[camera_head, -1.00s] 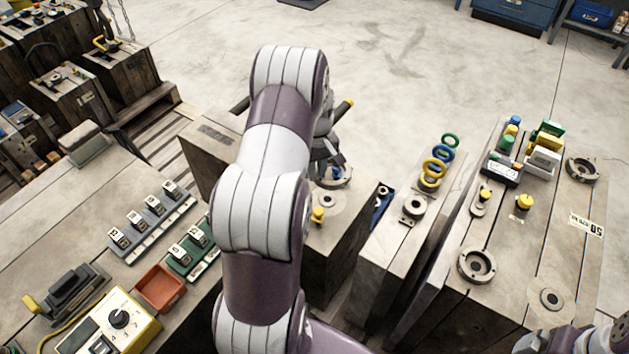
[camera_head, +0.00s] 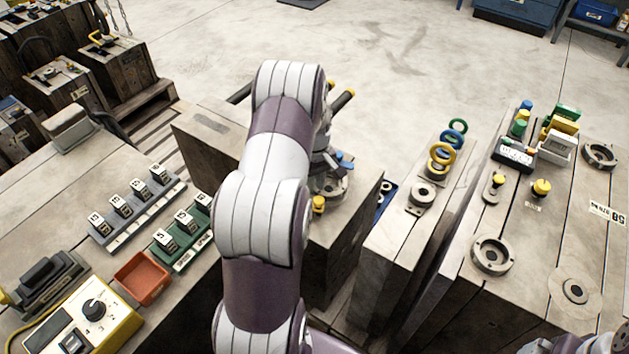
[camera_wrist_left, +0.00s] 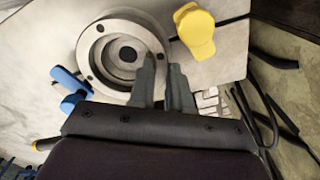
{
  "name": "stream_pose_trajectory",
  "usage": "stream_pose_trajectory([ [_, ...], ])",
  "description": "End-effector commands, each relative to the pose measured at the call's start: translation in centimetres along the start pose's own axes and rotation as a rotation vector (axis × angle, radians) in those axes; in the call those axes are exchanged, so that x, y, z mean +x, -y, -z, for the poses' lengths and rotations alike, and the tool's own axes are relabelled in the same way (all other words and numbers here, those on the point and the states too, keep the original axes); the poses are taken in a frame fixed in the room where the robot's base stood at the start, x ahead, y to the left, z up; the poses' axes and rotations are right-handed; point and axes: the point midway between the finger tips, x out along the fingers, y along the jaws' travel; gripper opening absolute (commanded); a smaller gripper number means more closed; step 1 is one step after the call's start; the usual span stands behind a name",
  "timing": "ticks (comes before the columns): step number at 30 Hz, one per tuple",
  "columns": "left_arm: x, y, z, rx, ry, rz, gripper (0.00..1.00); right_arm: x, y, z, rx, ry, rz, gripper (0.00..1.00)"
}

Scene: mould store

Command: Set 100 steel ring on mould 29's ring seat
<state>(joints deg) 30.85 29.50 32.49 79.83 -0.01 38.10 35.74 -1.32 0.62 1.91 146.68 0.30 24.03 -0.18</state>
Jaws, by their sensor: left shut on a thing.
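The steel ring (camera_head: 333,190) is a grey ring with small holes in its face; it also shows in the wrist view (camera_wrist_left: 84,52). My left gripper (camera_head: 326,166) is shut on the ring's edge, with its two fingers (camera_wrist_left: 168,88) close together in the wrist view. The ring is over the round seat (camera_wrist_left: 124,54) on the wooden mould block (camera_head: 345,226). The seat's centre shows inside the ring's hole, slightly off-centre. I cannot tell whether the ring rests on the seat or hovers just above. No number is readable on this block. My right gripper is not visible.
A yellow knob (camera_head: 318,204) stands close beside the ring, also in the wrist view (camera_wrist_left: 196,32). A blue handle (camera_wrist_left: 70,82) is on the other side. Neighbouring blocks to the right carry coloured rings (camera_head: 442,155) and another grey ring (camera_head: 492,255). A gap separates the blocks.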

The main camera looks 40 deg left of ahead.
Motion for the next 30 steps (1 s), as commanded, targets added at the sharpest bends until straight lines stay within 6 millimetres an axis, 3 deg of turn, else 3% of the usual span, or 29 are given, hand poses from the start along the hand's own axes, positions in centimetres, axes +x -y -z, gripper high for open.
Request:
stream_pose_trajectory([
  [30,0.10,-0.05,0.02,0.000,-0.002,-0.002,0.00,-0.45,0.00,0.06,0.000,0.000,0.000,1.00],
])
